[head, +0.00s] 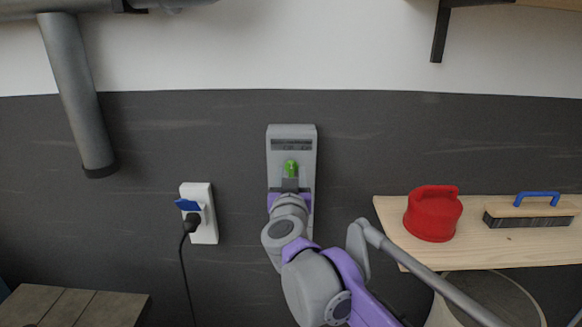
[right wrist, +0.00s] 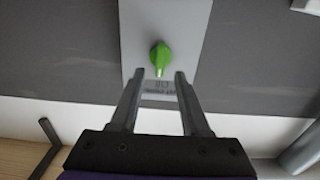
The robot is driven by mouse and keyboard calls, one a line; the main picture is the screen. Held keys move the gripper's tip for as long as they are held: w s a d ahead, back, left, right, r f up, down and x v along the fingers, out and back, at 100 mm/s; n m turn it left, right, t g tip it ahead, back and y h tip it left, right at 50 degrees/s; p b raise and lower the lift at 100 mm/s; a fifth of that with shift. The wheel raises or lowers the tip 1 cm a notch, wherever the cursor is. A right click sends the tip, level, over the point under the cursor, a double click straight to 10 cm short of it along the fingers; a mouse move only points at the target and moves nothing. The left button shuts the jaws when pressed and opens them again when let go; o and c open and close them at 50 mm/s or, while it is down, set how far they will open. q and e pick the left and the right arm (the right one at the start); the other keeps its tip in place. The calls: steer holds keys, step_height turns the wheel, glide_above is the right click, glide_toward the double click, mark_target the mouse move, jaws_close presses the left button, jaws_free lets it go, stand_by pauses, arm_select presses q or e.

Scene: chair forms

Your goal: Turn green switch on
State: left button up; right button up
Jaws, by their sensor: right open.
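The green switch (head: 291,168) is a small rotary knob on a grey panel (head: 291,131) fixed to the dark wall, in the middle of the head view. In the right wrist view the green switch (right wrist: 161,58) shows just beyond the fingertips, on the pale panel (right wrist: 190,22). My right gripper (right wrist: 158,76) is open, with its two fingers apart and nothing between them. It is lined up with the knob. I cannot tell whether it touches it. In the head view my right gripper (head: 290,184) covers the lower part of the panel. My left gripper is not in view.
A white socket (head: 206,230) with a black plug and cord is left of the panel. A wooden shelf (head: 480,255) at right bears a red kettle-like object (head: 433,214) and a blue-handled brush (head: 530,212). A grey pipe (head: 75,90) hangs at upper left.

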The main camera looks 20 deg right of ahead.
mark_target(291, 168)
steer(key=shift+x, duration=1.55)
steer(key=shift+c, duration=0.3)
jaws_close()
